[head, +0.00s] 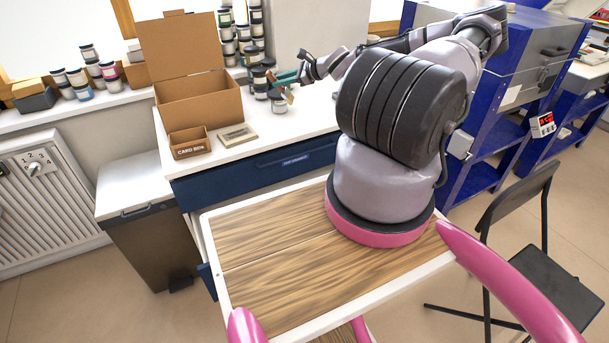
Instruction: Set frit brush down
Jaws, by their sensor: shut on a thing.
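My arm reaches across to the far counter. My gripper (284,79), with teal fingers, is small in the head view, above the white counter top (312,115) and beside stacked jars. It is shut on a thin tan piece, which looks like the frit brush (290,95). The brush is tilted, and most of it is hidden or too small to make out. A grey jar (278,104) stands just below it. I cannot tell whether the brush touches the jar.
An open cardboard box (197,105), a small card box (190,150) and a flat tan item (237,137) stand left of my gripper. Several jars (256,30) are stacked behind. The counter front right of the jars is clear. A black chair (550,280) stands right.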

